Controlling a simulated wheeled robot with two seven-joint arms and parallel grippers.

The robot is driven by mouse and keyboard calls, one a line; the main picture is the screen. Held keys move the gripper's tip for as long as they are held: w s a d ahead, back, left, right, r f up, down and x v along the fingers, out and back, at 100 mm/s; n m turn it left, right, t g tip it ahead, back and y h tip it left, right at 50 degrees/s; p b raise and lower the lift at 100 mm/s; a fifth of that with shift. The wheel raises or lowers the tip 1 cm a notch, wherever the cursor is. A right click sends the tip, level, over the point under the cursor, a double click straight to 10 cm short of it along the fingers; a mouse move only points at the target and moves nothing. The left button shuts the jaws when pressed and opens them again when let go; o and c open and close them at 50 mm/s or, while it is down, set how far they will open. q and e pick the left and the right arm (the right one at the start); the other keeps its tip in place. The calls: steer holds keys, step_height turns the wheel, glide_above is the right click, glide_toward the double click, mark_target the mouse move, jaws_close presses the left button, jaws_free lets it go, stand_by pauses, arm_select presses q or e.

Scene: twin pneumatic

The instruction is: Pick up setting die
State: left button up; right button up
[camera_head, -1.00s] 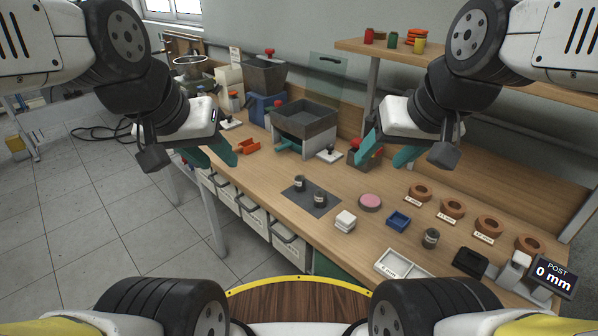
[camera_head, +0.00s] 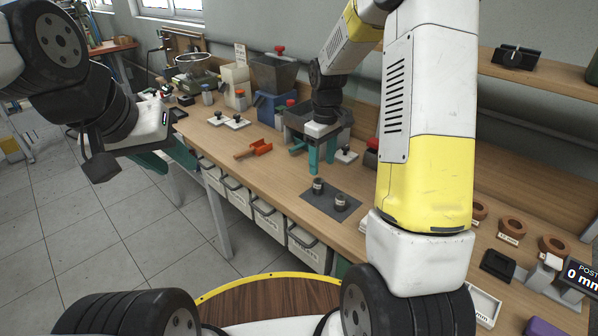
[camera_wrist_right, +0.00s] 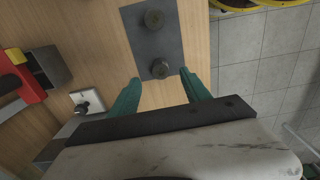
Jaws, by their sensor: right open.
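Two small dark grey cylinders, which look like the setting dies, stand upright on a dark mat (camera_head: 312,203): a left one (camera_head: 317,187) and a right one (camera_head: 341,203). In the right wrist view they are the nearer cylinder (camera_wrist_right: 160,69) and the farther one (camera_wrist_right: 154,19). My right gripper (camera_head: 321,172) is open and empty, with teal fingers pointing down above the mat's far side. In the wrist view its fingertips (camera_wrist_right: 160,76) flank the nearer cylinder's place, without visible contact. My left gripper (camera_head: 168,166) hangs off the table's left edge, open and empty.
An orange scoop (camera_head: 254,149) lies left of the mat. A grey bin (camera_head: 342,133) stands behind my right gripper. White plates with black knobs (camera_head: 235,121) lie farther back. My right arm hides part of the table; brown rings (camera_head: 512,227) show beyond it.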

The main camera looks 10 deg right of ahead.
mark_target(319, 180)
steer(key=shift+w+a+f, duration=0.1)
steer(key=shift+w+f, duration=0.05)
steer(key=shift+f, duration=0.35)
steer(key=f, duration=0.7)
steer(key=shift+w+a+f, duration=0.15)
steer(key=shift+w+f, duration=0.1)
steer(key=shift+f, duration=0.05)
steer(key=shift+r, duration=0.1)
jaws_close()
